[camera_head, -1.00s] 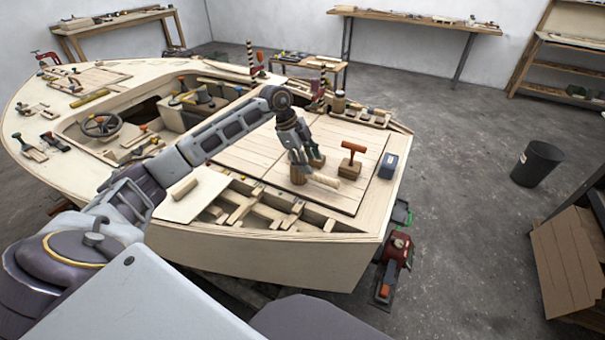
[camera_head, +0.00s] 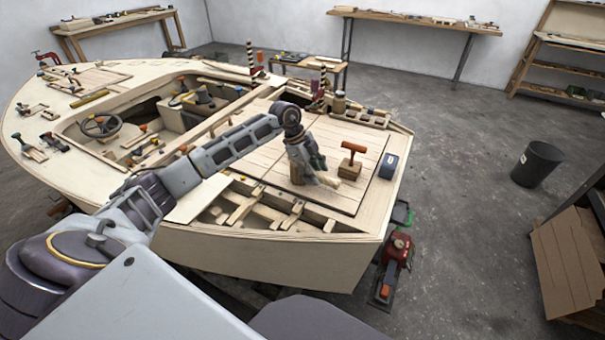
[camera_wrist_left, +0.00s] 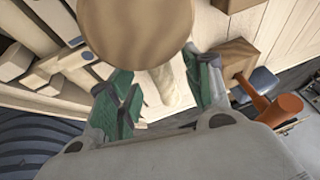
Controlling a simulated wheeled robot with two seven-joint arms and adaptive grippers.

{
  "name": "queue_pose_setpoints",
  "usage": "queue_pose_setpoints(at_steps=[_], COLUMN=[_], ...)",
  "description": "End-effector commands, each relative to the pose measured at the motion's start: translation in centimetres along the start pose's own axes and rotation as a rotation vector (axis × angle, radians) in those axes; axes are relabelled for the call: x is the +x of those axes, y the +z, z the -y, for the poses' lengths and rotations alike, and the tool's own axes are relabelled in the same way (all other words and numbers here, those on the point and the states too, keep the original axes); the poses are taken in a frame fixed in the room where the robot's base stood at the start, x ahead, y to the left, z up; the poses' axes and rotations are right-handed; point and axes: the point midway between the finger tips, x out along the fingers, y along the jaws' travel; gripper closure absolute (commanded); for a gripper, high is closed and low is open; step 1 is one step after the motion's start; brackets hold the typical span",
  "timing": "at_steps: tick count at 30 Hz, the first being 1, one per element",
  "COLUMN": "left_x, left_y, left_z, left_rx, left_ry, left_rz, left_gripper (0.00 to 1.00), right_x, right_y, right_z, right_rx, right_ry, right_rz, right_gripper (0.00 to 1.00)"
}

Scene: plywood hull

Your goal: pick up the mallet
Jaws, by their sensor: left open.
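The mallet has a brown round wooden head (camera_head: 296,175) and a pale handle (camera_head: 329,182) on the boat's plank deck, the handle pointing right. My left gripper (camera_head: 317,172) is low over the mallet and partly hides it. In the left wrist view the mallet head (camera_wrist_left: 135,28) fills the top middle as a large brown disc. The pale handle (camera_wrist_left: 167,88) lies between the two green-padded fingers of the open gripper (camera_wrist_left: 163,92). A gap shows between handle and right finger; contact on the left is unclear. My right gripper is not in view.
A wooden block with an orange T-handle (camera_head: 352,161) stands just right of the mallet, close to the right finger in the wrist view. A dark blue box (camera_head: 388,166) is farther right near the deck edge. Open hull framing (camera_head: 262,208) lies in front.

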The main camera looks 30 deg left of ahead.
Motion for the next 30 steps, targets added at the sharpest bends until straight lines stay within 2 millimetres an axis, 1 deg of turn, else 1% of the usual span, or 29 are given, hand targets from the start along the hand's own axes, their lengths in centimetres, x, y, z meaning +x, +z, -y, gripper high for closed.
queue_pose_setpoints(at_steps=[1, 3, 9, 16, 24, 30], left_x=[0.7, 1.5, 3.0, 3.1, 3.1, 3.1], left_y=[-0.1, -0.1, -0.1, -0.1, -0.1, -0.1], left_z=[0.0, 0.0, 0.0, 0.0, 0.0, 0.0], left_rx=[0.000, 0.000, 0.000, 0.000, 0.000, 0.000], left_ry=[0.002, 0.001, 0.001, 0.000, 0.000, 0.000], left_rz=[-0.003, -0.002, -0.002, -0.001, -0.001, -0.001], left_gripper=[0.50, 0.50, 0.50, 0.50, 0.50, 0.76], right_x=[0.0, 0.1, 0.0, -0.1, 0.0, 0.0], right_y=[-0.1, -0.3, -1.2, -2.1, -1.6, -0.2], right_z=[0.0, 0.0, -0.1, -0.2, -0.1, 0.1], right_rx=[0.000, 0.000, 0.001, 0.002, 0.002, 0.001], right_ry=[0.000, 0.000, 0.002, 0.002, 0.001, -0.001], right_rz=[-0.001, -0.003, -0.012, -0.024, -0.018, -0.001], right_gripper=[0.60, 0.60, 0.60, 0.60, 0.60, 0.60])
